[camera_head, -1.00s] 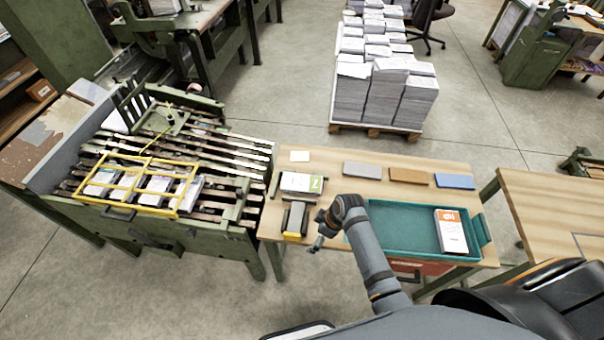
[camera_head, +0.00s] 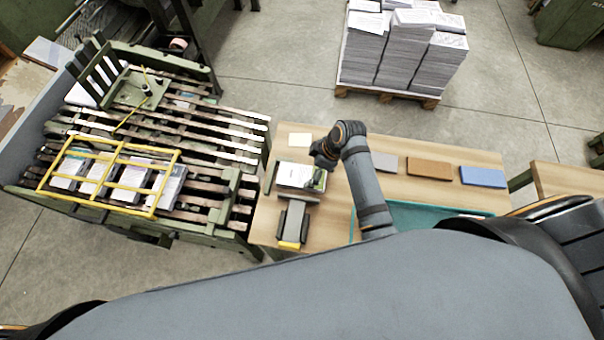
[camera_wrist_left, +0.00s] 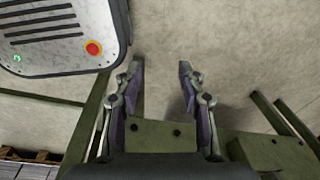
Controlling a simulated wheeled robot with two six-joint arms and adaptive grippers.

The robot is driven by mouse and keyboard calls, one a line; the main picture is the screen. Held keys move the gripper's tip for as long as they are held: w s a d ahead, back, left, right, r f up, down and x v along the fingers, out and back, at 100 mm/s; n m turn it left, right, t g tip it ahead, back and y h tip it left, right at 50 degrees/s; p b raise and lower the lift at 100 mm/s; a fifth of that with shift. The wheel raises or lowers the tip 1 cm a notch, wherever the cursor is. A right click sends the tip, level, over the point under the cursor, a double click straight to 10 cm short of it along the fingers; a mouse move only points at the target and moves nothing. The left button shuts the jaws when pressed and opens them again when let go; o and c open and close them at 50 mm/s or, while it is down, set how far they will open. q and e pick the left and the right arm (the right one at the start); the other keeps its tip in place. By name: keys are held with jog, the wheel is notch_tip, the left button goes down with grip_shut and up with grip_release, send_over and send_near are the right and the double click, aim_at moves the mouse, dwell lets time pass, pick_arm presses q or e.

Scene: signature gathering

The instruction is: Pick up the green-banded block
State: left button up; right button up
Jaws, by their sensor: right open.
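The green-banded block (camera_head: 295,175) is a white paper block with a green band at its right end. It lies flat near the left edge of the wooden table in the head view. My right gripper (camera_head: 320,164) is at the block's right end, above or beside it, and partly covers the band. It is open; contact cannot be told. In the left wrist view my left gripper (camera_wrist_left: 162,68) is open and empty, with its fingers apart above the floor.
A grey stand with a yellow edge (camera_head: 293,225) sits just in front of the block. Grey, brown (camera_head: 429,169) and blue (camera_head: 482,177) slabs lie to the right. A slatted green machine (camera_head: 190,133) stands at left.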

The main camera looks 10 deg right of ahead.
aim_at(303, 175)
jog(key=x, duration=0.2)
jog(key=shift+w+f, duration=0.3)
jog(key=shift+w+a+f, duration=0.1)
jog(key=shift+f, duration=0.65)
jog(key=x, duration=0.3)
jog(key=shift+w+f, duration=0.1)
jog(key=shift+f, duration=0.45)
jog(key=c, duration=0.3)
pick_arm(q)
jog(key=shift+w+d+r, duration=0.1)
jog(key=shift+w+r, duration=0.1)
jog(key=shift+w, duration=0.35)
jog(key=shift+w+d+r, duration=0.1)
jog(key=shift+w+r, duration=0.1)
jog(key=shift+w, duration=0.35)
pick_arm(e)
jog(key=c, duration=1.1)
